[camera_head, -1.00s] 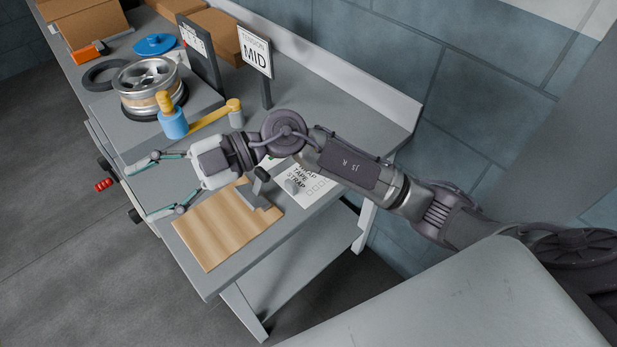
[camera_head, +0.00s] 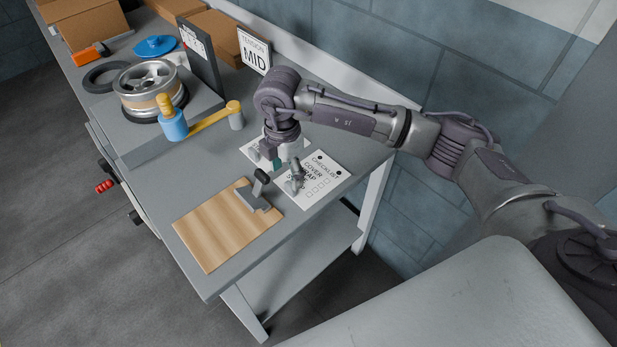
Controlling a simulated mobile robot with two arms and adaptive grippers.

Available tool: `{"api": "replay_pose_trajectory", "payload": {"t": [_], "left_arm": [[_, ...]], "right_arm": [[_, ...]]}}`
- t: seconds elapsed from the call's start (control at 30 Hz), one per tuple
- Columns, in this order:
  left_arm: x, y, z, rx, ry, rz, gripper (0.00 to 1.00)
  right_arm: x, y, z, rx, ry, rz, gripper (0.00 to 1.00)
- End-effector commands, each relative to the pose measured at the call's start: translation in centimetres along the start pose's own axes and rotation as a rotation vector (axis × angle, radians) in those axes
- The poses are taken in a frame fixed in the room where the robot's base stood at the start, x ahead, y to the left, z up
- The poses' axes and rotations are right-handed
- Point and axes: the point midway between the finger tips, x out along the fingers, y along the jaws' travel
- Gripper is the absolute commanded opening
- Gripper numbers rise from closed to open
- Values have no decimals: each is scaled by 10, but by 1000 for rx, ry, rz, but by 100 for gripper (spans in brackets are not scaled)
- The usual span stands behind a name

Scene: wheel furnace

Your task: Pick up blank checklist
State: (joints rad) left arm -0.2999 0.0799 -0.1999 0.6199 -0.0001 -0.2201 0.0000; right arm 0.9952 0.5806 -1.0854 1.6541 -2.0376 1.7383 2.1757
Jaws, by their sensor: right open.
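A white checklist sheet (camera_head: 327,178) lies on the grey workbench (camera_head: 355,160), with printed lines and empty check boxes. A second white sheet (camera_head: 249,150) lies to its left, mostly hidden by my right gripper, so its print cannot be read. My right gripper (camera_head: 277,172) points down over the neighbouring edges of the two sheets, fingers apart and empty. One finger overlaps the checklist's left part in the picture; whether it touches the paper cannot be told. My left gripper is not in view.
A wooden board (camera_head: 222,228) with a grey clamp-like tool (camera_head: 258,195) is in front. A wheel (camera_head: 148,88), a yellow-handled tool with a blue cup (camera_head: 173,124) and a "TENSION MID" sign (camera_head: 255,54) stand farther back. Cardboard boxes (camera_head: 90,25) are at the far end.

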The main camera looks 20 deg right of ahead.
Motion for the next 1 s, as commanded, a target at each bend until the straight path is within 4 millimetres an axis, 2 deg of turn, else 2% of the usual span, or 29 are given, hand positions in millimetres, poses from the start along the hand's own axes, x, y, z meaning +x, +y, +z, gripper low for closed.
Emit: {"api": "replay_pose_trajectory", "payload": {"t": [0.27, 0.53, 0.83, 1.0], "left_arm": [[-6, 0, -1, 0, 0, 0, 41], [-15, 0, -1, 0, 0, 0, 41], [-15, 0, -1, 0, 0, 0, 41], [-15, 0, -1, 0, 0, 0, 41]], "right_arm": [[22, 0, 1, -2, 2, -2, 62], [60, 1, 4, -1, 2, -2, 62], [65, 2, 4, -3, 2, 1, 62], [65, 2, 4, -3, 2, 1, 34]]}}
